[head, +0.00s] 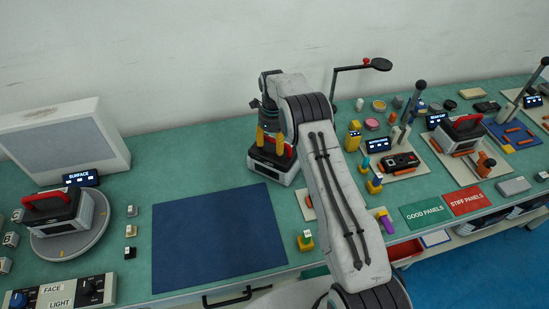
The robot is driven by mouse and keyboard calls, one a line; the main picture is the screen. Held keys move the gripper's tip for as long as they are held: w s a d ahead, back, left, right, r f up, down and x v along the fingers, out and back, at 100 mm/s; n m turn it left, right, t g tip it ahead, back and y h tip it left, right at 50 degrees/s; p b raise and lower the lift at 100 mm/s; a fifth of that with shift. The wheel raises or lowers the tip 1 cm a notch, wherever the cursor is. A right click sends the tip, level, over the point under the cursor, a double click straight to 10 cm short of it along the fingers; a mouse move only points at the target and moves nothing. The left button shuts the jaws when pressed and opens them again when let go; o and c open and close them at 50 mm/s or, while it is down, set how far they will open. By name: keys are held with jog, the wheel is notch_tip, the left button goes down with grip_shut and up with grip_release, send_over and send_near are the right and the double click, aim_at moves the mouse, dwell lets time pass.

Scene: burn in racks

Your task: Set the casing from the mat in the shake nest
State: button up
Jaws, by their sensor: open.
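A dark and light grey casing (273,166) with a red handle stands upright just beyond the far right corner of the dark blue mat (215,240). The mat is bare. My gripper (271,142) is over this casing, pointing down, with its yellow fingertips open around or beside the handle; I cannot tell whether they touch it. The gripper and arm cover part of the handle. No part is clearly readable as the shake nest; I cannot tell whether the casing sits in one. A pale plate with an orange piece (308,204) is partly hidden behind my arm.
A similar casing (58,221) stands on a round turntable at left, beside a light panel (64,140). Another casing (463,131) is on a fixture at right. Small yellow holders, a control box and green and red panel mats (466,200) crowd the right side.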

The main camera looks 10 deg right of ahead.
jog(key=shift+c, duration=0.2)
grip_shut()
